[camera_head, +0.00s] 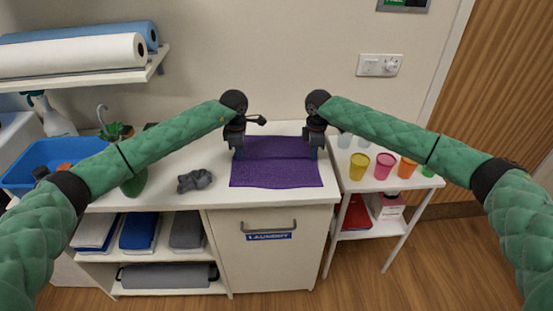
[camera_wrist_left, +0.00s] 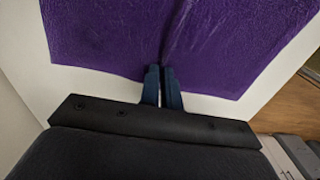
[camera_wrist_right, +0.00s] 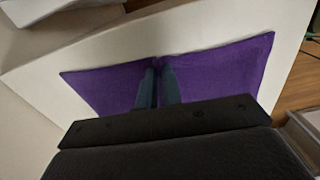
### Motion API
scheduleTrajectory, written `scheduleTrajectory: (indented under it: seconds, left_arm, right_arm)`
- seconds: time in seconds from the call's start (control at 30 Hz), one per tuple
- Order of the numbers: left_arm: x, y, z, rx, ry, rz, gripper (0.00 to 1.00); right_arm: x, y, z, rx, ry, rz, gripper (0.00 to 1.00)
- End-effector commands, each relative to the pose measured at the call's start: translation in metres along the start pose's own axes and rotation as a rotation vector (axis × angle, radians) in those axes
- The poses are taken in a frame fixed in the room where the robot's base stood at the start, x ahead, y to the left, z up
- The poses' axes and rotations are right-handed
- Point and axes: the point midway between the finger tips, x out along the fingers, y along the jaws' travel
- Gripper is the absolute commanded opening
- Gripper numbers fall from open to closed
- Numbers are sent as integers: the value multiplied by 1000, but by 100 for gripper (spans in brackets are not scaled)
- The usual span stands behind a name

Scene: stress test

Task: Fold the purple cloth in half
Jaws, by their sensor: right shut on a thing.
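The purple cloth (camera_head: 276,172) lies spread on the white counter, with a faint crease running across it from left to right. My left gripper (camera_head: 239,153) is at the cloth's left edge. In the left wrist view its fingers (camera_wrist_left: 163,72) are close together on the cloth's edge, and a crease runs out from them. My right gripper (camera_head: 313,153) is at the cloth's right edge. In the right wrist view its fingers (camera_wrist_right: 159,72) are shut on the cloth (camera_wrist_right: 215,75), which puckers between them. The fingertips are small in the head view.
A crumpled grey cloth (camera_head: 195,181) lies left of the purple cloth. A blue bin (camera_head: 55,153) and plants stand further left. Coloured cups (camera_head: 384,166) stand on a side shelf at right. The wall is close behind.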

Motion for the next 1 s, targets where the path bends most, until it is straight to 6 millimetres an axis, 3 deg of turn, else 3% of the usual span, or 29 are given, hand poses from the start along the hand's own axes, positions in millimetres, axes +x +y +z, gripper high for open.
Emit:
scheduleTrajectory:
  seconds: [0.27,0.73,1.0]
  left_arm:
    - [-8,0,0,0,1,-1,0]
    - [-40,0,0,0,1,0,0]
    - [-45,0,0,0,1,0,0]
  right_arm:
    - [-8,0,0,0,-1,-1,0]
    - [-40,0,0,0,-1,0,0]
    - [-45,0,0,0,-1,0,0]
